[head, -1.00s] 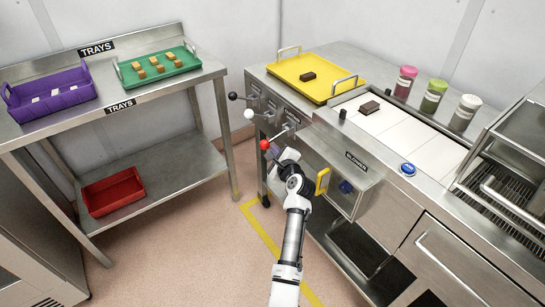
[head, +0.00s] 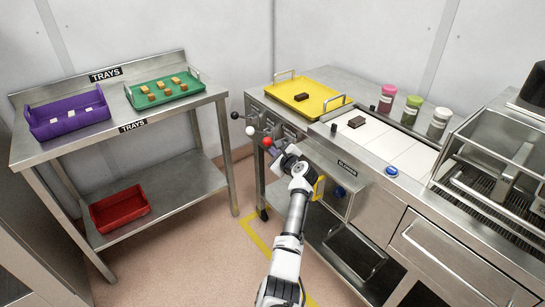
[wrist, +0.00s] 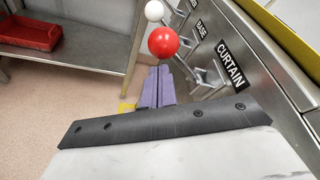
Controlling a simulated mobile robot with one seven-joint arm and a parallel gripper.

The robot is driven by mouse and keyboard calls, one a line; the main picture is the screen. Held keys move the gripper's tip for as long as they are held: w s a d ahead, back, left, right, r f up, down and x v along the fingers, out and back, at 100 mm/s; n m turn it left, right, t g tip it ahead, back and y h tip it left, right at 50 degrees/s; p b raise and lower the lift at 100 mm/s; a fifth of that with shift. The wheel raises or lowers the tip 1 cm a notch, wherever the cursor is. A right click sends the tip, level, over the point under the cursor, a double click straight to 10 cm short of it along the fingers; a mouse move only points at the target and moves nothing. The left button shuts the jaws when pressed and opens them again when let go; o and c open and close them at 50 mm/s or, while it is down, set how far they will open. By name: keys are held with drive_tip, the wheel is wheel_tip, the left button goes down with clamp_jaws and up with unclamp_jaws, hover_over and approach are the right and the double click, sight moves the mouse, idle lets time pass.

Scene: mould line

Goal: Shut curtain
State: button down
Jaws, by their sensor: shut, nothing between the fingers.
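The lever with the red ball knob (head: 267,141) stands out from the counter's left end, nearest to me in a row of three. In the wrist view its red knob (wrist: 163,42) shows just beyond my fingertips, beside the panel label CURTAIN (wrist: 231,64). My gripper (head: 274,150) is shut and empty, close below the red knob; its purple-grey fingers fill the middle of the wrist view (wrist: 157,80). I cannot tell whether they touch the knob. The red lever's shaft is mostly hidden. I cannot make out the curtain itself.
Levers with a white knob (head: 250,130) and a black knob (head: 234,115) stand close beyond the red one. A yellow tray (head: 328,108) lies on the counter above. The tray table (head: 200,105) stands left, with a floor gap between.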

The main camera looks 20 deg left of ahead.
drive_tip(key=shift+w+d+r, duration=0.1)
drive_tip(key=shift+w+r, duration=0.05)
drive_tip(key=shift+r, duration=0.15)
idle(0.6)
